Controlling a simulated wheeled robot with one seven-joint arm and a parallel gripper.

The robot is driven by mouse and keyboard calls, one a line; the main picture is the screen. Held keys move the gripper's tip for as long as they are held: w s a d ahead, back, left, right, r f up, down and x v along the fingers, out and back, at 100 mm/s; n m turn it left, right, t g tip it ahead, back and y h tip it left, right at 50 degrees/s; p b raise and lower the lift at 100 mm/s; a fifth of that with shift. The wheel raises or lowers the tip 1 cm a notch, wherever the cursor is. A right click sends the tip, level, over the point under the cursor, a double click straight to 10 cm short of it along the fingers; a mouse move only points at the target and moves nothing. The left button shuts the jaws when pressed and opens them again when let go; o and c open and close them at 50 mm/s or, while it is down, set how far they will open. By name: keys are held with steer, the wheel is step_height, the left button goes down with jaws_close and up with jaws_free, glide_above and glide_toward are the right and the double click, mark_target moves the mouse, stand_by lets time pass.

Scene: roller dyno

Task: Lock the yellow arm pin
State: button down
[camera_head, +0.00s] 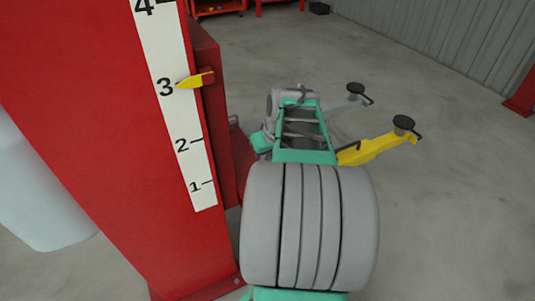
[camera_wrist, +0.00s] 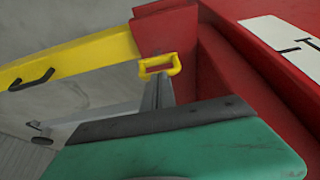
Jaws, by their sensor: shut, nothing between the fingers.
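The yellow arm (camera_wrist: 85,55) runs in from the left in the wrist view and meets a red block (camera_wrist: 165,35). A yellow ring-shaped pin handle (camera_wrist: 160,66) stands out at that block, near the arm's end. My gripper (camera_wrist: 157,82) is shut and empty, with its narrow grey fingers pointing at the ring. The tips are right at the ring's lower edge; I cannot tell whether they touch it. In the head view the yellow arm (camera_head: 378,147) sticks out to the right behind my green and grey arm, which hides the pin.
A red column (camera_head: 100,120) with a white number scale (camera_head: 172,100) and a yellow pointer (camera_head: 190,81) stands at the left. A grey arm with a round black pad (camera_head: 355,88) lies beyond the yellow one. Open concrete floor lies to the right.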

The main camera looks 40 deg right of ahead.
steer(key=shift+f+b, duration=0.7)
steer(key=shift+f, duration=0.85)
steer(key=p+v, duration=0.5)
steer(key=v, duration=0.9)
steer(key=shift+w+r+p, duration=0.2)
steer(key=shift+p, duration=0.2)
